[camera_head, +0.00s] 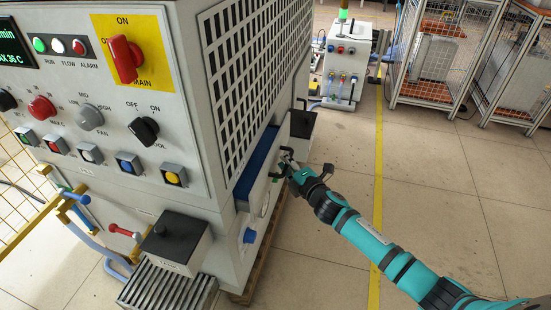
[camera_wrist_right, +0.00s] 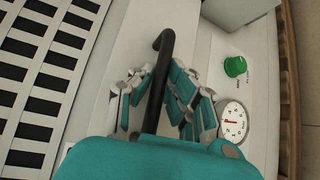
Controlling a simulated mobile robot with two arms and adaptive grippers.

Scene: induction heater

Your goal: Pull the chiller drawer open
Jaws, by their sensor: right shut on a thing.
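The chiller drawer (camera_head: 262,187) is a white front low on the right side of the large machine in the head view. A dark blue strip (camera_head: 256,163) shows along its top, between it and the grille panel. My right gripper (camera_head: 286,164) is at this front, its arm reaching in from the lower right. In the right wrist view my right gripper (camera_wrist_right: 153,92) is shut on a black bar handle (camera_wrist_right: 164,45), with fingers on both sides of it. The teal palm hides the handle's lower end. My left gripper is not in view.
A green knob (camera_wrist_right: 235,66) and a round gauge (camera_wrist_right: 233,122) sit beside the handle. A dark-topped box (camera_head: 175,240) and grate (camera_head: 165,290) jut out at the machine's front corner. The floor right of the machine is open, crossed by a yellow line (camera_head: 378,180).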

